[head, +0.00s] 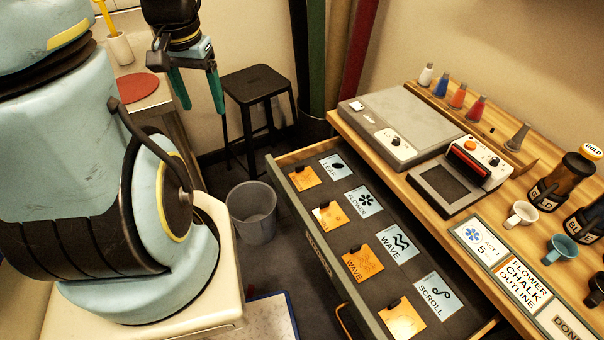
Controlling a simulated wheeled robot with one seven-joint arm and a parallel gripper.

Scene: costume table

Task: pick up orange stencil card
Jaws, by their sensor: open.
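Several orange stencil cards lie in a column along the left side of the open drawer (365,225). The farthest orange card (305,179) is beside the pale blue LEAF card (336,168). The second orange card (330,218) is beside the FLOWER card (363,202). The third orange card (365,264), with wavy lines, is beside the WAVE card (395,243). The nearest orange card (402,322) is beside the SCROLL card (434,296). Each orange card has a small dark piece at its edge. My gripper (204,109) is open and empty, at upper left, well apart from the drawer.
A black stool (258,82) and a grey bin (252,214) stand left of the drawer. The wooden table (400,168) at right holds a grey scale-like device (400,130), a stamping device (458,172), bottles and cups. A side table (150,101) is behind my gripper.

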